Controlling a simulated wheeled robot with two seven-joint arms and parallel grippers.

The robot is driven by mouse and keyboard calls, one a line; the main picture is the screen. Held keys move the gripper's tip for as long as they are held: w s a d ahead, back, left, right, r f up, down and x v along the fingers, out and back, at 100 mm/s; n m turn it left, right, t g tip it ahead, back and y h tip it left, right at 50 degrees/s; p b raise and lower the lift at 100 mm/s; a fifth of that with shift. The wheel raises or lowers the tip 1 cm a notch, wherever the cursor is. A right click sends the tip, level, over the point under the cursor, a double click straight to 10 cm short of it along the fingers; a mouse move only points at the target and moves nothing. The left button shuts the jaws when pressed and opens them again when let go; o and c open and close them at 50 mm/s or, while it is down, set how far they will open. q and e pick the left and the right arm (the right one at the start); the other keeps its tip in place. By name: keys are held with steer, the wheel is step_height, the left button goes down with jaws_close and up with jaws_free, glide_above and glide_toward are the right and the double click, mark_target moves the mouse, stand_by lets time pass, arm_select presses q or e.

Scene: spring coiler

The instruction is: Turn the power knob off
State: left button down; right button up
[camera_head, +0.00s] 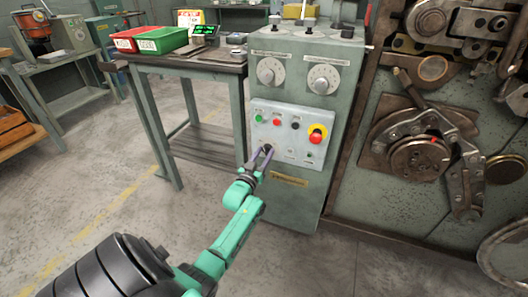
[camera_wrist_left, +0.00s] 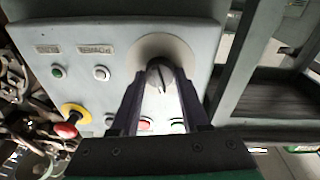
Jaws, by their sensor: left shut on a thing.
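The power knob (camera_head: 267,147) is a small dark knob at the lower left of the light grey button panel (camera_head: 287,155) on the green machine cabinet. In the left wrist view the knob (camera_wrist_left: 159,72) stands in front of a round silver plate (camera_wrist_left: 178,47). My left gripper (camera_head: 261,155) reaches up to it from below. Its two dark fingers (camera_wrist_left: 158,88) lie on either side of the knob and are shut on it. The fingers hide part of the knob, and I cannot read its marking. My right gripper is not in view.
A red and yellow emergency stop (camera_head: 317,133) and several small buttons sit on the same panel. Two large dials (camera_head: 270,71) are above. A bench (camera_head: 190,62) with red and green bins stands left. The coiler mechanism (camera_head: 420,150) is right. The floor (camera_head: 100,190) at left is clear.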

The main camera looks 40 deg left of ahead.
arm_select(q)
steer(key=n+y+p, duration=0.1)
steer(key=n, duration=0.5)
steer(key=shift+d+f, duration=0.1)
steer(key=shift+f, duration=0.05)
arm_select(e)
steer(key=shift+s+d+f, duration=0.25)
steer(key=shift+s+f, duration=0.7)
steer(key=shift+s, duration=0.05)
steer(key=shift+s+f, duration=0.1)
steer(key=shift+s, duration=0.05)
arm_select(q)
steer(key=shift+c, duration=2)
jaws_free()
steer(key=shift+s+d+p, duration=0.1)
steer(key=shift+s+p, duration=0.15)
steer(key=shift+p, duration=0.05)
steer(key=p+v, duration=0.2)
steer(key=v, duration=1.2)
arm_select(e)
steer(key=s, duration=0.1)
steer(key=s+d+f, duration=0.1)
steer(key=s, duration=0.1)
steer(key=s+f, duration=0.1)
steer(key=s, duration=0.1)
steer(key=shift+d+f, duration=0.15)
